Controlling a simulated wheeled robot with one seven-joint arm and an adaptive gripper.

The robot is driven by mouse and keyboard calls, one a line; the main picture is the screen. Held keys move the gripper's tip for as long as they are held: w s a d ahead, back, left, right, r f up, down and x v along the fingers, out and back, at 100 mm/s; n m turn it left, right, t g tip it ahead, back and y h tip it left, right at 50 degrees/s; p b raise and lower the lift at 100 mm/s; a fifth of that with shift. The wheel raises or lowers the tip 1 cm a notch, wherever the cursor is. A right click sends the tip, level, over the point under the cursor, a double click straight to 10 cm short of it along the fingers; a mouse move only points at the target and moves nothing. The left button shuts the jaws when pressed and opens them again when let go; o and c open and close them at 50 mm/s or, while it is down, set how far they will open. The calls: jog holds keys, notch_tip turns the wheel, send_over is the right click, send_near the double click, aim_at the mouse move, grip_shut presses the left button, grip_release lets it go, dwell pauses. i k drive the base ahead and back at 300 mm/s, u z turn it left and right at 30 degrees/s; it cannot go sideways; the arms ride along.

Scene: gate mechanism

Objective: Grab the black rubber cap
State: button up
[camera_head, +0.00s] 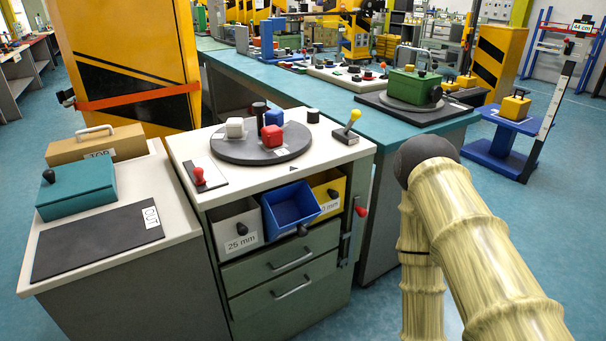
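A short black cylinder (313,116), which looks like the black rubber cap, stands on the white top of the cabinet (185,150). It is just off the back right edge of the dark round plate (232,150). A taller black post (259,110) stands near the back of that plate, beside a white cube (235,127), a blue block (274,118) and a red cube (272,135). My arm shows at the right, with pale streaked links and a dark round joint. My gripper is out of view.
A yellow-knobbed lever (350,127) stands right of the cap, and a red knob (199,176) is at the front left. Below are open bins, including a blue one (290,207). A lower bench at left holds a teal box (76,188) and a black mat (92,240).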

aim_at(312, 115)
jog(key=z, duration=1.85)
jog(key=i, duration=1.75)
jog(key=u, duration=2.75)
